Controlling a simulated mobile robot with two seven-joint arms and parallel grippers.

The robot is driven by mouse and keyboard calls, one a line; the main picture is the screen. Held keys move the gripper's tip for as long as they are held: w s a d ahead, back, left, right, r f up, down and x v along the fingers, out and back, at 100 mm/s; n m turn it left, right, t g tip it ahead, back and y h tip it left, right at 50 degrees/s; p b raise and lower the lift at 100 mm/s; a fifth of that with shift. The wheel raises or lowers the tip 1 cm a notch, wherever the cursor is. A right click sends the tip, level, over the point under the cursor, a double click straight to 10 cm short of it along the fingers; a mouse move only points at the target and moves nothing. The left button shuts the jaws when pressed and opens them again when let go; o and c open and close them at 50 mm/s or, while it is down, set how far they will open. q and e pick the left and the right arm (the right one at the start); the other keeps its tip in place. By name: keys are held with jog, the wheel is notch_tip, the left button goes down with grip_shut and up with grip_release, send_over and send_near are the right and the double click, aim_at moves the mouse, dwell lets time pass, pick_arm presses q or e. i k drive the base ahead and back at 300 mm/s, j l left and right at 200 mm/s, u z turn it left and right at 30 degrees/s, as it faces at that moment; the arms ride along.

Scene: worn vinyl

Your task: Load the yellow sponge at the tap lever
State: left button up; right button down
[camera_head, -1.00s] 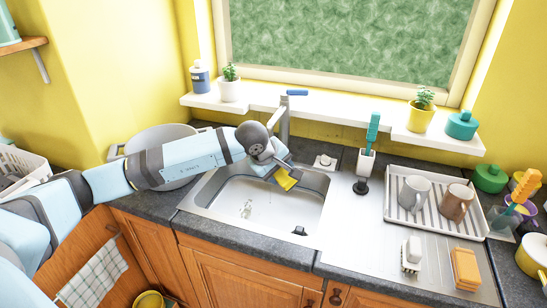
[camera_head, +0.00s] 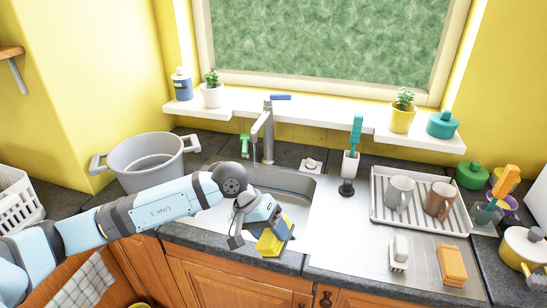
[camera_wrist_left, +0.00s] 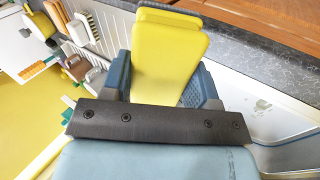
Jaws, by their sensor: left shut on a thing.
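The yellow sponge (camera_head: 272,241) is held in my left gripper (camera_head: 268,222) over the front edge of the sink (camera_head: 295,181). In the left wrist view the sponge (camera_wrist_left: 168,50) stands out between the two blue fingers of the gripper (camera_wrist_left: 163,85). My forearm and gripper hide part of the basin. My right gripper is not in view.
A grey pot (camera_head: 146,158) stands left of the sink. A brush in a holder (camera_head: 350,160) and a rack (camera_head: 420,222) with two mugs are to the right. An orange sponge (camera_head: 452,265) and a white brush (camera_head: 399,252) lie on the drainboard.

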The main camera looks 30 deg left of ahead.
aim_at(267, 101)
jog(key=i+j+u, duration=0.1)
jog(key=u, duration=1)
